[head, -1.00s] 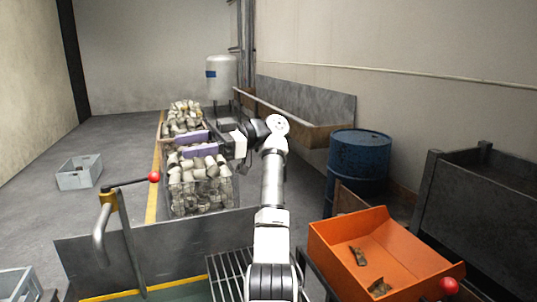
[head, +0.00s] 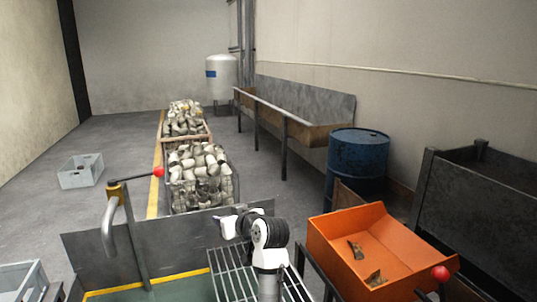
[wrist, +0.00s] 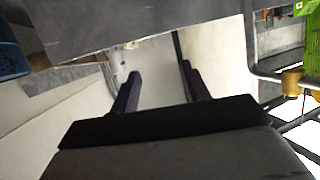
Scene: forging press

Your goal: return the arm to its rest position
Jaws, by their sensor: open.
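My arm is folded low at the bottom middle of the head view, above the metal grating (head: 228,275). My gripper shows in the wrist view (wrist: 160,82) with its two dark fingers apart and nothing between them. In the head view the fingers are not clearly visible, as the wrist joints and the dark plate behind crowd that spot. Beyond the gap between the fingers, the wrist view shows pale wall surfaces.
An orange tray (head: 325,240) holding a few brown pieces stands at right. A lever with a red knob (head: 158,172) rises at left. A grey metal plate (head: 90,260), wire crates of metal parts (head: 200,175) and a blue barrel (head: 357,165) stand around.

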